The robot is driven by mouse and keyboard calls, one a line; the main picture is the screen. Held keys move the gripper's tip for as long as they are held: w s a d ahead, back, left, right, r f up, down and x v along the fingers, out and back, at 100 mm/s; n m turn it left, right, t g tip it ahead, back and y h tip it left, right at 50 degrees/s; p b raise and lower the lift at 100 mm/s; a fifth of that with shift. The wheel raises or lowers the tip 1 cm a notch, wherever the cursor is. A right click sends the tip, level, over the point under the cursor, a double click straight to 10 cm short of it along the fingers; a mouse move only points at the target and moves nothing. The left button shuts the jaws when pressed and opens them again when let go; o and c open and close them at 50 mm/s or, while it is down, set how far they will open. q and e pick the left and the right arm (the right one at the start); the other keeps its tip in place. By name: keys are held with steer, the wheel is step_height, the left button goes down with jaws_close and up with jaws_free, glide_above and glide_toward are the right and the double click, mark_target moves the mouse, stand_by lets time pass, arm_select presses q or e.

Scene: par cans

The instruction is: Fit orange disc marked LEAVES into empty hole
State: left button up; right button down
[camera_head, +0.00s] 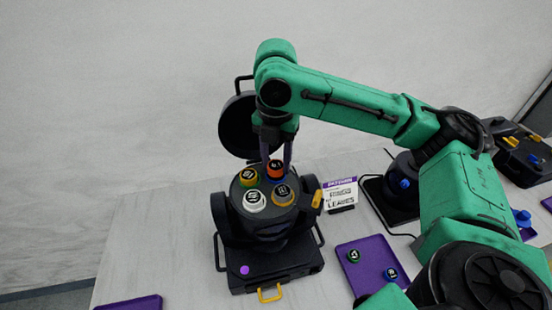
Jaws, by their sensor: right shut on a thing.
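My right gripper (275,163) reaches down from above, with one finger on each side of an orange disc (275,167), and is shut on it. The disc is at the back of the round top of a black par can (268,222). A blue edge shows just under it; I cannot tell whether the disc is seated or held just above. Its marking is too small to read. A green disc (249,177), a white disc (254,200) and an amber disc (283,194) sit in the same top. My left gripper is not in view.
A sign (341,194) reading LEAVES on its lower line stands right of the can. A purple tray (368,259) holds a green and a blue disc. Another par can (401,174) stands behind my right arm. Clear table lies left of the can.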

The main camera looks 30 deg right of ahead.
steer(key=shift+f, duration=0.65)
steer(key=shift+c, duration=1.6)
jaws_free()
steer(key=shift+r, duration=0.1)
step_height(320, 180, up, 6)
steer(key=shift+b, duration=0.35)
step_height(320, 180, up, 8)
steer(key=p, duration=0.3)
steer(key=shift+r+p, duration=0.2)
steer(key=shift+p, duration=0.1)
